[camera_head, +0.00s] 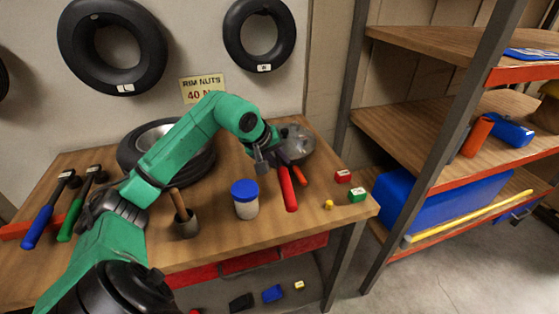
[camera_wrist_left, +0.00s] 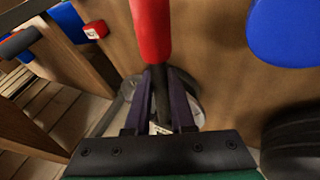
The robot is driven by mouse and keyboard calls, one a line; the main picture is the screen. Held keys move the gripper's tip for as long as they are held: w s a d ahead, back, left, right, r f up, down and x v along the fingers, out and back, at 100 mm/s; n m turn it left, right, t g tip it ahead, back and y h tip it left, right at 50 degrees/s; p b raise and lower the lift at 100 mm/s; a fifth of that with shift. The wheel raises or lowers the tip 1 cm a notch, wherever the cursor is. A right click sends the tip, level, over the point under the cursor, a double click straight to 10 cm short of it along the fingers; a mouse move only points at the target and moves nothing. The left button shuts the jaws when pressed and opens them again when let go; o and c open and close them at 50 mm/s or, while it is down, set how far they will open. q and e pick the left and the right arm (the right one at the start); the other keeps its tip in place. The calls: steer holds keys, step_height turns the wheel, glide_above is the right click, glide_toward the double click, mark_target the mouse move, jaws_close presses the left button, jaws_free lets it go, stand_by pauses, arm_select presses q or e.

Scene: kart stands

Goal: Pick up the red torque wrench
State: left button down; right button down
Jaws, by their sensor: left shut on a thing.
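The red torque wrench (camera_head: 287,188) is over the right half of the wooden workbench, its red handle towards the front edge. In the left wrist view its red handle (camera_wrist_left: 150,30) points away from me and its dark shaft runs back between my fingers. My left gripper (camera_head: 272,159) is shut on the shaft just behind the handle; both fingers flank it in the wrist view (camera_wrist_left: 161,78). The wrench's head is mostly hidden by the gripper. I cannot tell whether the wrench touches the bench. My right gripper is not in view.
A blue-lidded jar (camera_head: 245,200) stands left of the wrench. A grey rounded object (camera_head: 294,143) and an orange-handled tool (camera_head: 300,176) lie close by. Small red (camera_head: 343,176) and green (camera_head: 358,195) boxes sit near the right edge. A tyre (camera_head: 130,155) lies behind my arm. Shelves stand right.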

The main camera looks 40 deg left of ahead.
arm_select(q)
steer(key=shift+r, duration=0.1)
steer(key=shift+w+a+r, duration=0.1)
steer(key=shift+r, duration=0.4)
step_height(320, 180, up, 19)
steer(key=p, duration=0.4)
steer(key=shift+f, duration=0.15)
